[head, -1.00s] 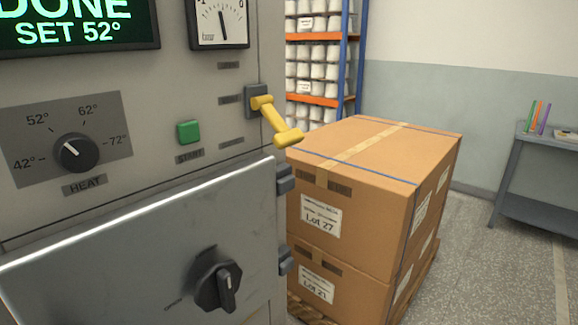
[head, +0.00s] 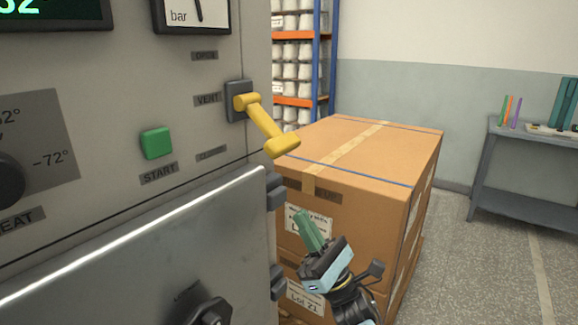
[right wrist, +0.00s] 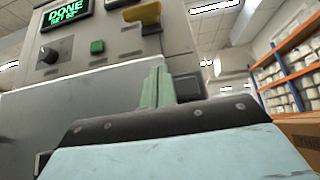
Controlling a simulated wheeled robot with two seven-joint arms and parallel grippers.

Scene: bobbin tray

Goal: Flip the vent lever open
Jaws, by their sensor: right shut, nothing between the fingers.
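The yellow vent lever (head: 265,124) sits on a dark mount at the right edge of the machine's front panel, beside the VENT label (head: 208,99). Its handle slants down and to the right, toward the lower of the three labels. The lever also shows in the right wrist view (right wrist: 144,13), near the top. My right gripper (head: 303,219) is below the lever and slightly right of it, in front of the cartons. Its greenish fingers (right wrist: 157,84) are together and empty, pointing up, apart from the lever. My left gripper is not in view.
The green START button (head: 156,143) is left of the lever. The metal door (head: 150,245) with a dark knob (head: 210,314) lies below. Stacked cartons (head: 370,160) stand close on the right. A grey side table (head: 525,205) is farther right, with open floor between.

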